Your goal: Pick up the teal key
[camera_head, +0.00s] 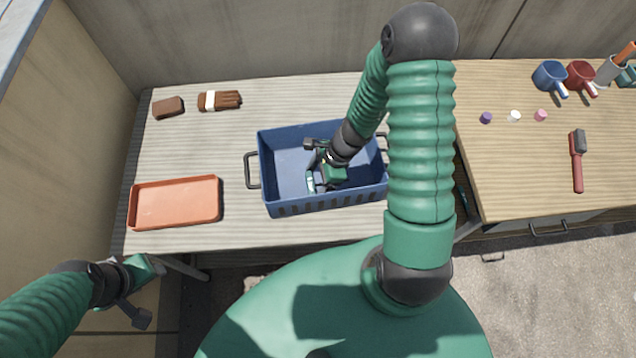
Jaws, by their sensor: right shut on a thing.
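A small pale teal piece, which looks like the teal key (311,181), shows low inside the blue crate (285,208), left of centre. My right gripper (320,182) reaches down into the crate and is shut on it. The gripper's body and fingers hide much of the key, and I cannot tell whether it is clear of the crate floor. My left gripper (150,268) hangs at the lower left, off the table's front edge and away from the crate. Its fingertips are too unclear to tell open from shut.
An orange tray (175,203) lies left of the crate, empty. A brown block (168,107) and a brown bundle (220,101) lie behind it. The right table holds a brush (577,160), small caps (514,116), a blue mug (549,76) and a red mug (580,75).

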